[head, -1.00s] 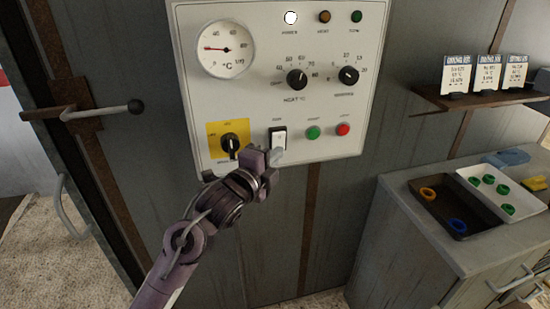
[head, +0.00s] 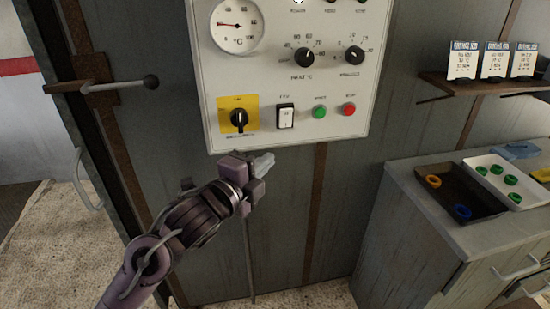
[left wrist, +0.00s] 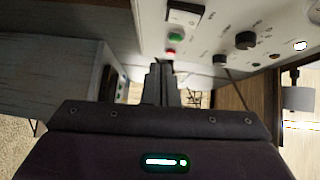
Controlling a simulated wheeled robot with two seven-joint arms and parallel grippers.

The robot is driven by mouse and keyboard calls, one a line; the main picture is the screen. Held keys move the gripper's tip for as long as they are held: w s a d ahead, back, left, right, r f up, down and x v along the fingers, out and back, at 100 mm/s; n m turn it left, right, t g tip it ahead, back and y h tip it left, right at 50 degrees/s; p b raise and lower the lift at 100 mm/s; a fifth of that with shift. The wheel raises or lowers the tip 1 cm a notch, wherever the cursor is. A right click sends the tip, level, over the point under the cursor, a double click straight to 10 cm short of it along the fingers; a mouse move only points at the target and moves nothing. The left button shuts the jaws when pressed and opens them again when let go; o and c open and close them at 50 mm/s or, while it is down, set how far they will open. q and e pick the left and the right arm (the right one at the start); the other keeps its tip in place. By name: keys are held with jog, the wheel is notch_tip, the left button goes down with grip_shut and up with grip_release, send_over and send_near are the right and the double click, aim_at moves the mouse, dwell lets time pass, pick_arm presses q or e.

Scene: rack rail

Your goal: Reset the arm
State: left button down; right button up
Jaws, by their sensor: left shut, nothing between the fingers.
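My left gripper (head: 250,170) is shut and empty in the head view, just below the lower edge of the white control panel (head: 215,125) and apart from it. Its closed fingers (left wrist: 162,85) show in the left wrist view, with the panel beyond. The panel carries a dial gauge (head: 237,25), two black knobs, a rotary switch (head: 239,119) on a yellow plate, a white rocker switch (head: 285,116), a green button (head: 320,112) and a red button (head: 348,109). My right gripper is not in view.
A door lever (head: 150,82) sticks out at the left. A grey cabinet (head: 420,215) at the right holds a dark tray (head: 455,186) and a white tray (head: 512,187) with coloured rings. A shelf (head: 470,84) with cards is above. The floor at lower left is clear.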

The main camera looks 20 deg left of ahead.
pick_arm(q)
jog(key=shift+s+a+f, duration=0.1)
jog(key=shift+s+a, duration=0.1)
jog(key=shift+s, duration=0.45)
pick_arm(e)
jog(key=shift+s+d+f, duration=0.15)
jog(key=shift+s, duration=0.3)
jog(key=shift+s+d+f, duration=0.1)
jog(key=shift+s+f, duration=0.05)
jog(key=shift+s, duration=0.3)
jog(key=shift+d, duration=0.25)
